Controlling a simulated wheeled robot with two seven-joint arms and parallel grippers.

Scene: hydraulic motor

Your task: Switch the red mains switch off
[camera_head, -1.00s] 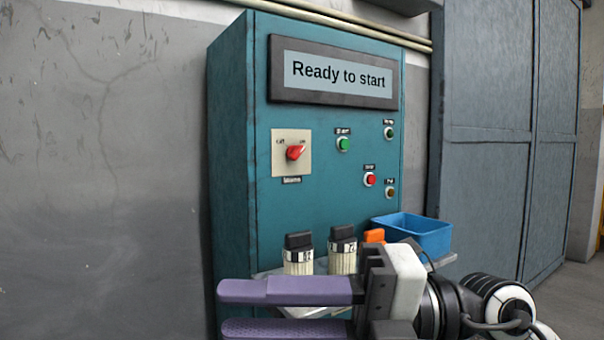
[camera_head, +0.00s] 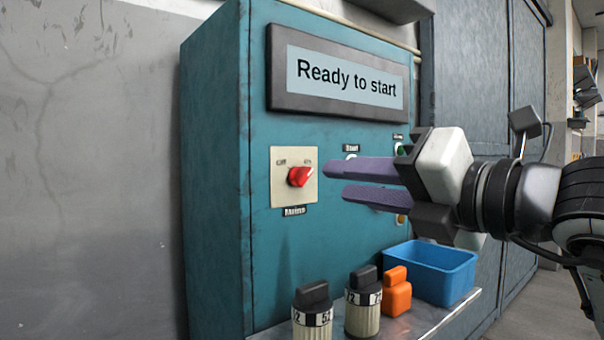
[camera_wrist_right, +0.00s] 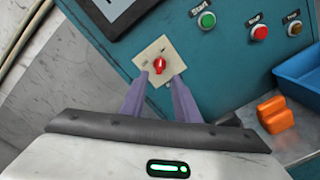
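The red mains switch (camera_head: 300,177) is a red rotary knob on a cream plate, labelled Mains, on the front of the teal cabinet (camera_head: 215,180). Its knob points up and to the right, towards the right-hand mark. My right gripper (camera_head: 336,181) is open and empty, just right of the switch and apart from it, with its purple fingers pointing left. In the right wrist view the knob (camera_wrist_right: 160,65) shows just beyond and between the two fingertips (camera_wrist_right: 160,77). My left gripper is not in view.
The cabinet display (camera_head: 345,78) reads "Ready to start". My right gripper partly hides the buttons, including green Start (camera_wrist_right: 206,20) and red Stop (camera_wrist_right: 259,32). Below, a shelf (camera_head: 400,328) holds two ribbed dials (camera_head: 312,318), an orange part (camera_head: 396,292) and a blue bin (camera_head: 445,272).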

